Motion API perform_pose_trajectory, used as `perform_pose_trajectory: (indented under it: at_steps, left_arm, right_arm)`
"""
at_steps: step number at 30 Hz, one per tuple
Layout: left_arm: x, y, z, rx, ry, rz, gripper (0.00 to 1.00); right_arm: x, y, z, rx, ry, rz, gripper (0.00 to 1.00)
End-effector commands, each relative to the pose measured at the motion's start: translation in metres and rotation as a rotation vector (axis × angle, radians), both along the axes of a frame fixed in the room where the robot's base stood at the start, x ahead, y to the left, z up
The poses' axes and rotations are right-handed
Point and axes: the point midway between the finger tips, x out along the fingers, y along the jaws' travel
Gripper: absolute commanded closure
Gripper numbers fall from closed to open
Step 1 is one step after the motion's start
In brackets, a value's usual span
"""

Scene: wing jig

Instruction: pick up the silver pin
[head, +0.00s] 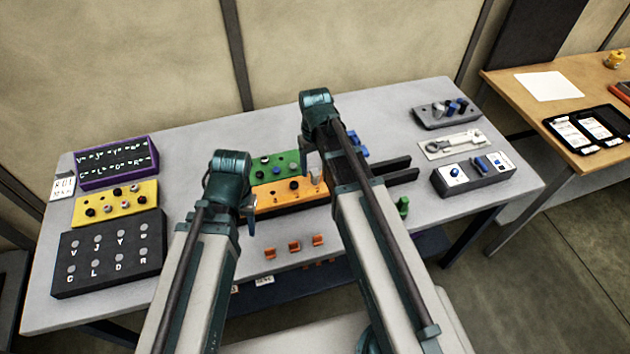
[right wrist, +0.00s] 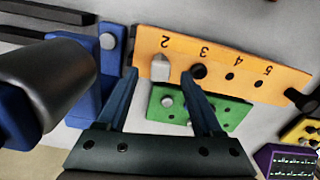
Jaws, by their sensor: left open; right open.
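In the right wrist view a pale silver pin (right wrist: 160,67) stands in the orange block (right wrist: 228,66), by the number 2. My right gripper (right wrist: 159,75) is open, its two fingertips on either side of the pin and apart from it in the picture; I cannot tell the depth gap. Another silver pin (right wrist: 167,101) shows in the green block (right wrist: 207,113) between the fingers. In the head view the orange block (head: 290,198) sits mid-table, partly behind my right arm. My left gripper (head: 248,212) is left of it, its fingers mostly hidden by the wrist.
A black pin (right wrist: 199,72) stands close beside the silver one. At left are a yellow block (head: 117,203), a purple box (head: 116,163) and a dark lettered panel (head: 108,255). Orange clips (head: 294,246) lie near the front edge. Grey fixtures (head: 473,174) stand at right.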

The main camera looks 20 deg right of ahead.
Motion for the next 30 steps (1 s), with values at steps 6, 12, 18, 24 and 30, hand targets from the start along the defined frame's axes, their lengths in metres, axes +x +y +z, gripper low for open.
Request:
perform_pose_trajectory:
  at_steps: [6,12,18,24,30]
  left_arm:
    - [0.000,0.000,-0.031,0.000,0.000,0.001,0.50]
    - [0.000,0.000,-0.031,0.000,0.000,0.002,0.50]
    - [0.000,0.000,-0.031,0.000,0.000,0.002,0.50]
    - [0.000,0.000,-0.031,0.000,0.000,0.001,0.50]
    - [0.000,0.000,-0.031,0.000,0.000,0.001,0.50]
  right_arm:
    - [-0.001,0.001,-0.031,0.000,0.000,0.000,0.32]
    - [-0.001,0.000,-0.031,0.000,0.000,0.000,0.32]
    - [-0.001,0.000,-0.031,0.000,0.000,0.000,0.51]
    - [-0.001,0.000,-0.031,0.000,0.000,0.000,0.86]
    - [-0.001,0.000,-0.031,0.000,0.000,0.000,1.00]
